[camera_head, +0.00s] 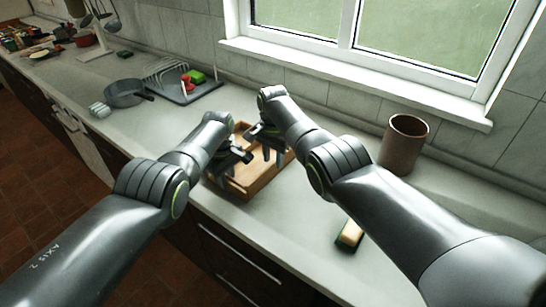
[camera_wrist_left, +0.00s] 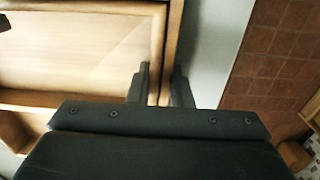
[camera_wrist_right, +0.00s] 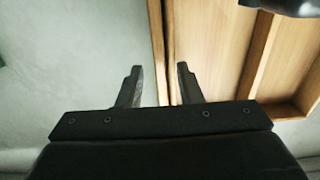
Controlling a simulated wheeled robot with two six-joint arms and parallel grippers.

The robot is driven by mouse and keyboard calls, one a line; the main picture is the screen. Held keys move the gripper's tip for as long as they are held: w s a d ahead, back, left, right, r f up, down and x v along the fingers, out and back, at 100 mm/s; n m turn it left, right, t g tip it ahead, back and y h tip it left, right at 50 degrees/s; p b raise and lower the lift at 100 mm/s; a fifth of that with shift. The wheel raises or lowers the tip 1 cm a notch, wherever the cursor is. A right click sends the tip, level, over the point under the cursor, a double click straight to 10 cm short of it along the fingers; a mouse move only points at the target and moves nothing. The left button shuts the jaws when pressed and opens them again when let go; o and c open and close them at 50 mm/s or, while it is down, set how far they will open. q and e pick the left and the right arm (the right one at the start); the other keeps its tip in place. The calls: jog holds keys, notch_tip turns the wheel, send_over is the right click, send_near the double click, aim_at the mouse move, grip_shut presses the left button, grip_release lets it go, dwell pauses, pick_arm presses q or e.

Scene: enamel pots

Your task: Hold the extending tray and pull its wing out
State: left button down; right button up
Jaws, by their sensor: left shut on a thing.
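The extending tray (camera_head: 262,181) is a light wooden tray with raised walls, lying on the counter between my two arms. My left gripper (camera_head: 221,174) is at its left, front side, shut on the tray's wall; the left wrist view shows the wall (camera_wrist_left: 166,40) between its fingers (camera_wrist_left: 157,88). My right gripper (camera_head: 271,154) is at the tray's back side. In the right wrist view its fingers (camera_wrist_right: 159,86) stand apart on either side of the tray's wall (camera_wrist_right: 157,35), with a gap to each finger. Both grippers and arms hide parts of the tray.
A brown cylindrical pot (camera_head: 402,146) stands at the right by the wall. A sponge-like block (camera_head: 350,234) lies near the counter's front edge. A grey pan (camera_head: 124,94) and a dish rack (camera_head: 184,88) stand at the back left.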

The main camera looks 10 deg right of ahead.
grip_shut()
jog(key=shift+d, duration=0.1)
dwell(0.4)
jog(key=shift+s+d+f, duration=0.1)
jog(key=shift+s+d, duration=1.35)
jog(key=shift+d, duration=0.1)
jog(key=shift+s+d, duration=1.4)
jog(key=shift+s, duration=0.15)
jog(key=shift+s+d, duration=1.35)
jog(key=shift+s, duration=0.2)
grip_release()
jog(key=shift+a, duration=0.1)
